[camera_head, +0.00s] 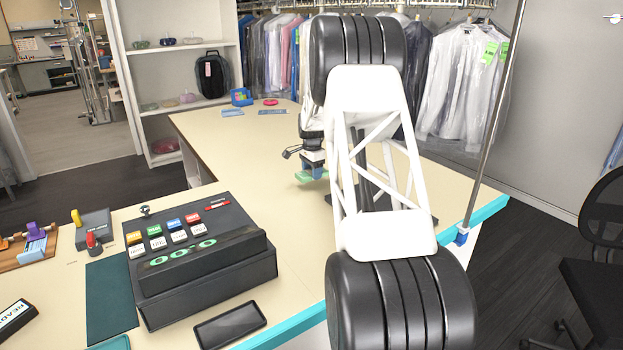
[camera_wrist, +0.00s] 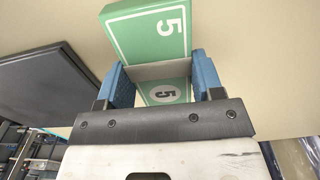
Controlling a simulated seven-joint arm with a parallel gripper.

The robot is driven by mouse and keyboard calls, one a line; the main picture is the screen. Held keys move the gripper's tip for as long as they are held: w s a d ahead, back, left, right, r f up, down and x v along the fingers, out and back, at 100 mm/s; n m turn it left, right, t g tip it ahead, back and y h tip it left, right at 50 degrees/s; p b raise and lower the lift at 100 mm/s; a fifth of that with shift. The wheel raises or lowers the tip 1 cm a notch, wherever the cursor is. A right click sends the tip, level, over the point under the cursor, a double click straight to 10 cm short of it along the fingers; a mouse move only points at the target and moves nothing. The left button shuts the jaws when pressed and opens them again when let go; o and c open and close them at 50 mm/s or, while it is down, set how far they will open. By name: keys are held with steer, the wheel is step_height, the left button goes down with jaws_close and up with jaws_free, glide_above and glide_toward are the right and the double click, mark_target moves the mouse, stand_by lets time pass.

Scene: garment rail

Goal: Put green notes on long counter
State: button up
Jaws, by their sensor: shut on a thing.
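The green notes (camera_wrist: 148,38) are a small stack marked with a 5. In the wrist view they sit between the two blue fingers of my gripper (camera_wrist: 164,84), which is shut on them. In the head view my gripper (camera_head: 312,171) is just left of my white arm link, low over the long counter (camera_head: 235,140). A bit of green from the notes (camera_head: 305,177) shows at the fingertips. I cannot tell whether the notes touch the counter top. My arm hides part of the counter.
A metal pole (camera_head: 493,120) rises at the right edge. Blue items (camera_head: 240,97) and a pink disc (camera_head: 270,102) lie at the back. The counter's left middle is clear.

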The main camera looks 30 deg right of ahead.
mark_target(312, 184)
steer(key=shift+w+d, duration=0.35)
steer(key=shift+w, duration=0.35)
steer(key=shift+f, duration=0.1)
steer(key=shift+f, duration=1.7)
steer(key=shift+f, duration=0.1)
steer(key=o, duration=0.9)
step_height(312, 184, up, 12)
steer(key=shift+r, duration=0.1)
